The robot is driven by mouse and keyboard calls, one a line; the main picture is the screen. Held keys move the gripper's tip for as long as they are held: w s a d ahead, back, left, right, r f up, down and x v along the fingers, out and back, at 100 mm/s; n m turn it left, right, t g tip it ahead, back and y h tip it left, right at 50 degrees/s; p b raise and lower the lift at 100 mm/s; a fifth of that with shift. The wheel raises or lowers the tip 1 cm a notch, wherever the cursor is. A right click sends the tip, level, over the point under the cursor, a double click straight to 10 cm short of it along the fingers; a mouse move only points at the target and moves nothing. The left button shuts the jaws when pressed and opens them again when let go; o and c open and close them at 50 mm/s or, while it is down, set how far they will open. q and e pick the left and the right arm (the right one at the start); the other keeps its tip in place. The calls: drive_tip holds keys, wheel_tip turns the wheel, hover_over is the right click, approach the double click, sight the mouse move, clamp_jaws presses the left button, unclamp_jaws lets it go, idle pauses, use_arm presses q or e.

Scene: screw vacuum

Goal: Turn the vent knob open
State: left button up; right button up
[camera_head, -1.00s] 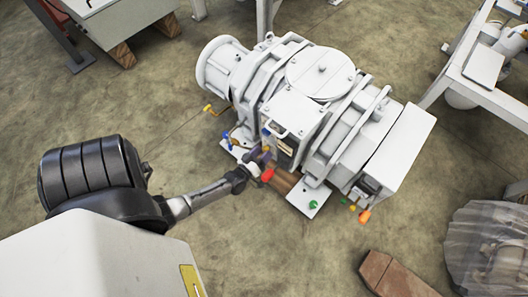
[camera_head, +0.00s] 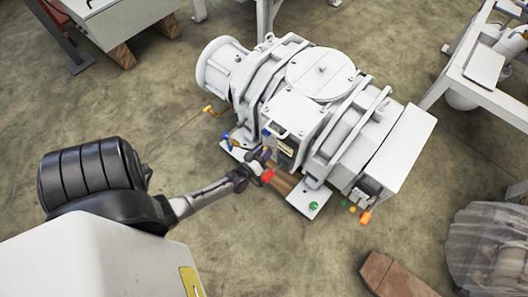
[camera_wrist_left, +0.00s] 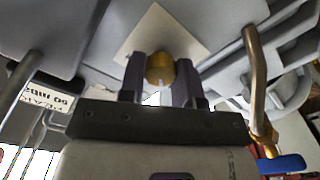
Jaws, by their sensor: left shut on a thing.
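The vent knob (camera_wrist_left: 160,68) is a round brass-coloured knob with a pale mark on its lower side, in front of a light square plate on the machine's grey body. My left gripper (camera_wrist_left: 161,80) is shut on it, with one dark finger on each side. In the head view my left gripper (camera_head: 263,156) reaches the lower front of the white vacuum pump (camera_head: 300,110). The knob is hidden there behind the gripper. My right gripper is in neither view.
A blue-handled valve on a brass pipe (camera_wrist_left: 283,164) hangs right of the gripper in the wrist view. A red part (camera_head: 267,176) sits close by the fingers in the head view. Green (camera_head: 314,205) and orange (camera_head: 365,217) parts are farther right.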

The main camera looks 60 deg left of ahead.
use_arm(q)
drive_tip(key=shift+c, duration=0.3)
drive_tip(key=m+p, duration=0.5)
drive_tip(key=m, duration=1.1)
drive_tip(key=shift+d+f, duration=0.1)
idle(0.4)
drive_tip(key=o, duration=0.9)
